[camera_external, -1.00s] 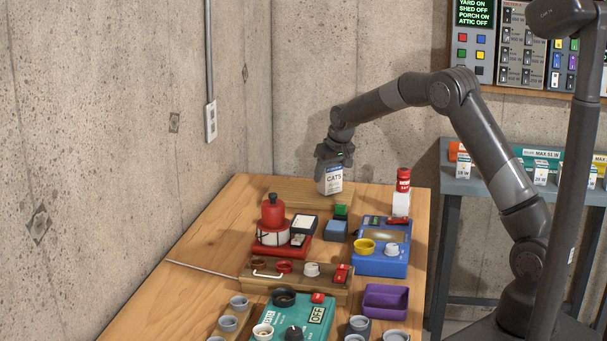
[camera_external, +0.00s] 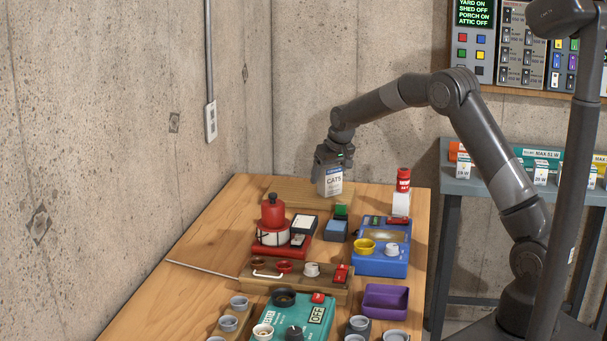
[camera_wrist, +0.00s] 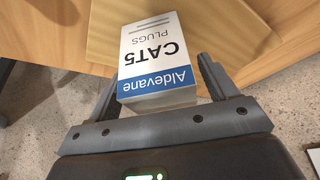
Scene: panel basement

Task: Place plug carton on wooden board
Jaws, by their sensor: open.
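The plug carton (camera_external: 333,181) is a white box with a blue band and "CAT5" lettering. It stands upright at the far end of the bench, at the wooden board (camera_external: 285,188), and looks to be on it. In the wrist view the carton (camera_wrist: 155,62) sits between the two fingers of my gripper (camera_wrist: 157,88), with a gap visible at the right finger. My gripper is open around the carton from above and behind. The board also shows in the wrist view (camera_wrist: 225,35) beneath and beside the carton. The carton's base is hard to make out.
A red-capped white container (camera_external: 402,192) is right of the carton. A purple tray (camera_external: 386,301) lies nearer.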

